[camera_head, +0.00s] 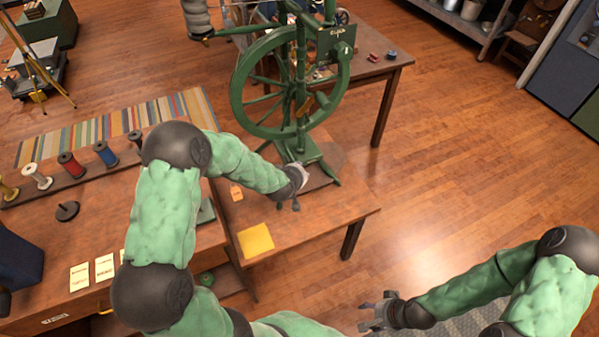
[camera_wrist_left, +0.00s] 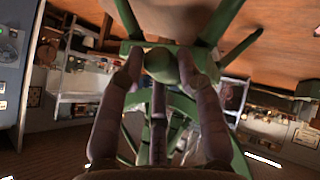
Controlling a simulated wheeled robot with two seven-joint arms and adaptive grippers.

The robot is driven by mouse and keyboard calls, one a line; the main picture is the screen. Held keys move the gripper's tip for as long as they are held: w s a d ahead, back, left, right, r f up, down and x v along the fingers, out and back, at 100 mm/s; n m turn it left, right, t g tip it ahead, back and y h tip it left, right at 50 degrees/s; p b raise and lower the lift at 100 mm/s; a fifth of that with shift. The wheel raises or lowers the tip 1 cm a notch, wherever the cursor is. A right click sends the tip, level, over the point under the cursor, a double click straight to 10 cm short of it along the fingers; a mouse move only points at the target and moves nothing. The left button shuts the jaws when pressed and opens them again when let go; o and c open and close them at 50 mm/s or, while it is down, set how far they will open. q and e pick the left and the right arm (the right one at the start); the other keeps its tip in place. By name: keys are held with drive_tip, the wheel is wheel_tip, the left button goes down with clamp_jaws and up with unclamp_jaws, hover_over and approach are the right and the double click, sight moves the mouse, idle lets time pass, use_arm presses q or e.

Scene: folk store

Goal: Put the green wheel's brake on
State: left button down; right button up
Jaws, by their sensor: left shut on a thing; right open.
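The green spinning wheel (camera_head: 238,85) stands upright on the small wooden table, with its spoked wheel and green base. My left gripper (camera_head: 297,188) is low at the front of the wheel's base. The knob's details are hidden by the gripper in the head view. Whether the knob's mechanism is turned or pressed cannot be told. My right gripper (camera_head: 375,312) is open and empty, low over the floor.
A yellow paper (camera_head: 256,240) and an orange tag (camera_head: 236,192) lie on the small table (camera_head: 335,212). Several thread spools, including a red one (camera_head: 71,165), stand on the left table. Another table (camera_head: 390,62) stands behind the wheel. Floor on the right is open.

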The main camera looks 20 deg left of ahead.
use_arm(q)
drive_tip(key=c, duration=0.8)
unclamp_jaws()
drive_tip(key=shift+f, duration=0.15)
drive_tip(key=shift+s, duration=0.1)
drive_tip(key=shift+s+r, duration=0.15)
drive_tip(key=shift+r, duration=0.2)
drive_tip(key=v, duration=1.1)
drive_tip(key=shift+s, duration=0.1)
